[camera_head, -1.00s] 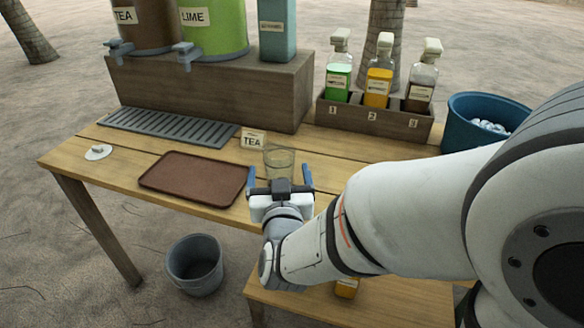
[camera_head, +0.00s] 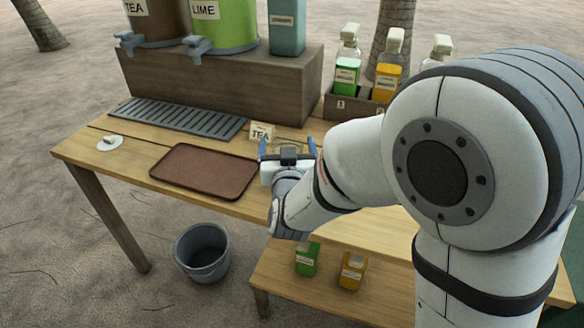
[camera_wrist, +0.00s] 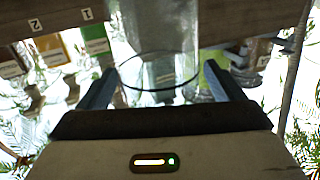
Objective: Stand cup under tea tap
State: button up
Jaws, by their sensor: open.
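The clear glass cup (camera_wrist: 155,72) stands between the two blue fingers of my gripper (camera_wrist: 160,88) in the wrist view, its round rim near them. In the head view my gripper (camera_head: 288,150) is open at the table's front, just in front of the TEA card (camera_head: 262,134), and it hides most of the cup. I cannot tell whether a finger touches the glass. The tea tap (camera_head: 130,42) is on the brown TEA dispenser (camera_head: 158,22) at the back left, above the grey slatted drip tray (camera_head: 175,117).
The lime dispenser (camera_head: 222,24) with its tap stands right of the tea. A brown tray (camera_head: 203,171) lies left of my gripper. A bottle rack (camera_head: 345,108) stands behind my arm. A bucket (camera_head: 202,252) is on the ground. Green and orange bottles (camera_head: 352,270) stand on the lower bench.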

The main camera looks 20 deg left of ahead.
jog(key=shift+c, duration=0.3)
jog(key=c, duration=1.4)
